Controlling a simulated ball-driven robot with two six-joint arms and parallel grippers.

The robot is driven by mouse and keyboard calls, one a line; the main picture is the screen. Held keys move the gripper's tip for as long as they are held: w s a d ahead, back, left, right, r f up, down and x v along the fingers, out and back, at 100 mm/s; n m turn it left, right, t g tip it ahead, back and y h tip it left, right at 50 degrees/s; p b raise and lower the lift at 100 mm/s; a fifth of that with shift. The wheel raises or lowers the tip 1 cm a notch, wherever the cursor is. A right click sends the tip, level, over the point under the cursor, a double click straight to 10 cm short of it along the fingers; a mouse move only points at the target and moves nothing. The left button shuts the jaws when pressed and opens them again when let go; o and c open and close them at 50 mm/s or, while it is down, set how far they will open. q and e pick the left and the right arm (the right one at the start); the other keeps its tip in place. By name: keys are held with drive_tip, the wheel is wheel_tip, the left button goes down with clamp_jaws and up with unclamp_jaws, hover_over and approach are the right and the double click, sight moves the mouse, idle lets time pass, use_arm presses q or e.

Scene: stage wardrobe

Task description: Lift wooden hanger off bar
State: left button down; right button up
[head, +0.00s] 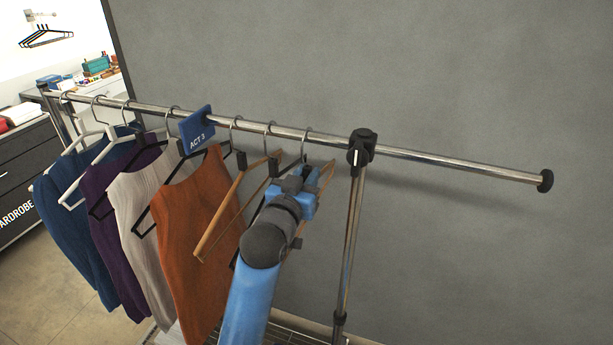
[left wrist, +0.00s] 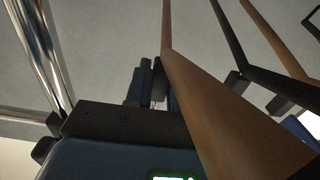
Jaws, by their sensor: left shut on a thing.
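The wooden hanger (head: 327,175) is the rightmost one on the chrome bar (head: 450,166), just left of the upright post. Its hook still loops over the bar. My left gripper (head: 306,174) is shut on this hanger just below its hook and hides much of it. In the left wrist view the hanger's wooden arm (left wrist: 215,105) runs close past the jaws (left wrist: 152,82). My right gripper is not in view.
A black hanger (head: 272,168) and another wooden hanger (head: 219,217) hang just left. Beyond them are a blue "ACT 3" divider (head: 197,130) and several garments, the nearest an orange one (head: 190,240). The post (head: 350,240) stands close right. The bar's right end is empty.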

sight(306, 164)
use_arm(q)
drive_tip(key=shift+r, duration=0.1)
idle(0.3)
drive_tip(key=shift+r+p, duration=1.5)
drive_tip(key=shift+r, duration=0.1)
drive_tip(key=shift+s, duration=0.15)
drive_tip(key=shift+p+v, duration=0.9)
drive_tip(key=shift+v, duration=2.95)
